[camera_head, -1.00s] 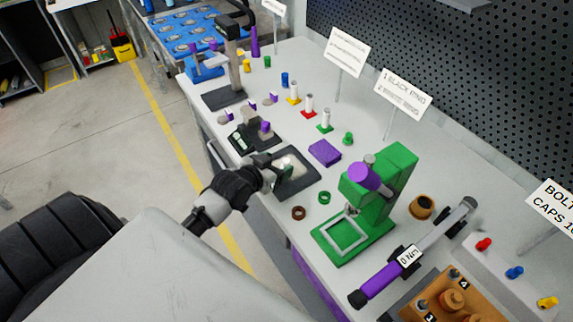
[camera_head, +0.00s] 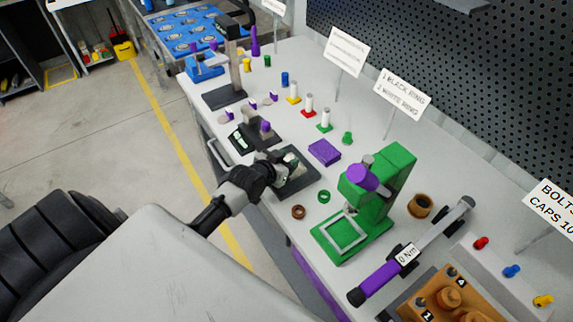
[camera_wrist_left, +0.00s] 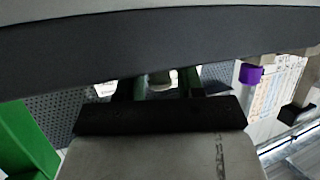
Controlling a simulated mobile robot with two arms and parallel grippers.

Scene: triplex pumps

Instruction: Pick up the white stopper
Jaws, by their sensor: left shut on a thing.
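My left gripper (camera_head: 279,165) is over the dark square tray (camera_head: 298,181) near the table's front edge. It is shut on a small pale piece that I take as the white stopper (camera_head: 290,157), mostly hidden by the fingers. In the left wrist view, the white stopper (camera_wrist_left: 160,78) shows partly between the two dark fingers (camera_wrist_left: 160,88). Whether it is clear of the tray I cannot tell. My right gripper is not in view.
A purple block (camera_head: 324,152) lies behind the tray. A dark fixture (camera_head: 253,138) stands to its left. Upright signs (camera_head: 402,94) stand farther back.

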